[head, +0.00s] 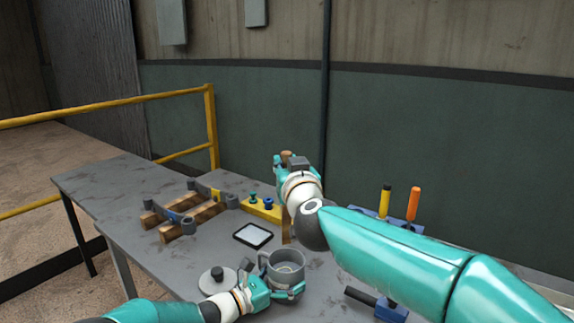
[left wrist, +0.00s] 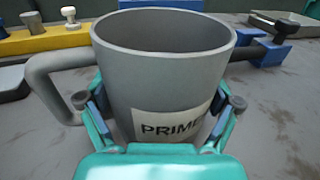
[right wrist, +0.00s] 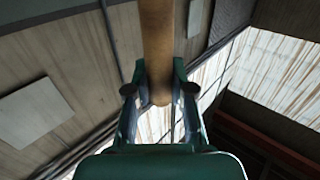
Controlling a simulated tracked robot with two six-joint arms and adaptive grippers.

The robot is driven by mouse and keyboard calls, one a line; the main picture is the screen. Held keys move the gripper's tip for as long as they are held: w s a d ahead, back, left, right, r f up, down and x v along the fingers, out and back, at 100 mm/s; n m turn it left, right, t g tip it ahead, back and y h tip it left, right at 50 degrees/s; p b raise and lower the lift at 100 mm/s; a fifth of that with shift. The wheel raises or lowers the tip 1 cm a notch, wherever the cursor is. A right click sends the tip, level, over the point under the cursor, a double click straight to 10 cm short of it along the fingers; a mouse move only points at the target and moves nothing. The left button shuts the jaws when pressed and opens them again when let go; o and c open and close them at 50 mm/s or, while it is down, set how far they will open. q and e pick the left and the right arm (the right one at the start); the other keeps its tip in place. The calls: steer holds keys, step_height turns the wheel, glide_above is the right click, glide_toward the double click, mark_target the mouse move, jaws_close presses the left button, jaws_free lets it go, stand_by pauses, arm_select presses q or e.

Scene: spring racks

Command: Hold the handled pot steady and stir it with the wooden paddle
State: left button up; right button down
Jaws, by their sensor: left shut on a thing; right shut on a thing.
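The grey handled pot (head: 287,257) stands upright on the table, its handle on the left in the left wrist view. A pale label reading "PRIM…" faces that camera on the pot (left wrist: 165,80). My left gripper (head: 286,292) is shut around the pot's lower body. My right gripper (head: 289,165) is raised above and behind the pot, shut on the wooden paddle (right wrist: 156,45). The paddle's lower part (head: 286,230) shows below my right wrist, its bottom end near the pot's far rim in the head view. No paddle shows inside the pot.
A grey lid (head: 213,283) with a dark knob lies left of the pot. A black-framed white pad (head: 253,235), a yellow block (head: 263,211) and a wooden rack (head: 180,229) stand behind. Yellow- and orange-handled tools (head: 413,204) stand right. A blue block (head: 391,311) sits near the front.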

mark_target(286, 221)
steer(key=shift+f, duration=6.8)
steer(key=c, duration=1.7)
jaws_free()
jaws_close()
steer(key=shift+a, duration=0.15)
